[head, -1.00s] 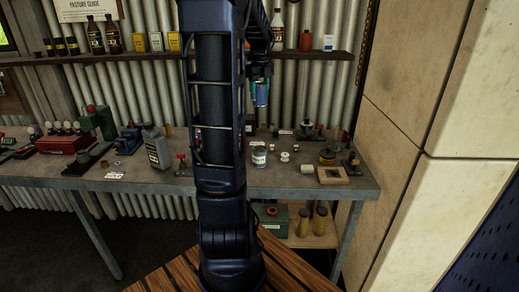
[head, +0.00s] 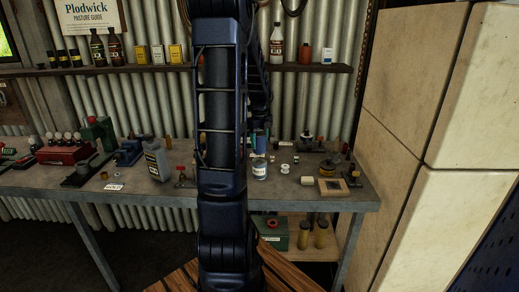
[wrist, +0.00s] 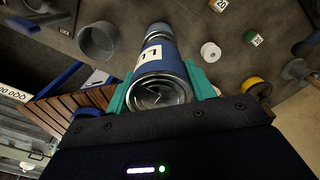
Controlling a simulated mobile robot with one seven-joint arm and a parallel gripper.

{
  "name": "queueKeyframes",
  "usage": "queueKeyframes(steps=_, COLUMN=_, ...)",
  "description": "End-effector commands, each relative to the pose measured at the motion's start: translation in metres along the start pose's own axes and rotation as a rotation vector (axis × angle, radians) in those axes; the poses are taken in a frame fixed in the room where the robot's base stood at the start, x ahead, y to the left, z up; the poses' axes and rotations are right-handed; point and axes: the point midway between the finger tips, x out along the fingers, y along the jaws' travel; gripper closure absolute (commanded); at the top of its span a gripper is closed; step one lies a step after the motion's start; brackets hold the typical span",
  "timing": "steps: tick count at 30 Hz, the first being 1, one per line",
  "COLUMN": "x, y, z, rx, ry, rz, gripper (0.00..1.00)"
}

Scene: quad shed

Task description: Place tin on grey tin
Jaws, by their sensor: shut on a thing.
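My gripper (wrist: 160,88) is shut on a blue tin (wrist: 160,58), its teal fingers on either side. The tin has shiny metal rims and a white label, and its far end points away from the wrist. In the head view, the blue tin (head: 261,137) is low over the back of the bench, partly hidden by my arm. A grey, hollow, cylindrical tin (wrist: 98,41) stands to the left of it in the wrist view, apart from it. A pale tin with a white label (head: 260,169) stands on the bench in the head view. What lies directly beneath the held tin is hidden.
The metal bench (head: 130,178) is crowded. A white spool (head: 285,168), a yellow-banded item (head: 327,170) and a wooden frame (head: 333,186) lie to the right. A grey bottle (head: 156,160) stands left of my arm. A shelf (head: 300,67) with bottles runs above.

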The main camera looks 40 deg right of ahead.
Motion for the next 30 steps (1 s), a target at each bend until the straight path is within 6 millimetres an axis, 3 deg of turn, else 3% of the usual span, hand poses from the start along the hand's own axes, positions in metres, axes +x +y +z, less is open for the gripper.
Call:
queueKeyframes(steps=11, x=0.041, y=0.000, z=0.000, rx=0.001, ry=0.002, rz=0.002, gripper=0.76)
queueKeyframes(steps=23, x=0.045, y=0.000, z=0.000, rx=0.000, ry=0.001, rz=0.001, gripper=0.76)
queueKeyframes(steps=24, x=0.045, y=0.000, z=0.000, rx=0.000, ry=0.000, rz=0.000, gripper=0.40)
queueKeyframes(steps=27, x=0.045, y=0.000, z=0.000, rx=0.000, ry=0.001, rz=0.001, gripper=0.24)
queueKeyframes(steps=30, x=0.045, y=0.000, z=0.000, rx=0.000, ry=0.000, rz=0.001, gripper=0.24)
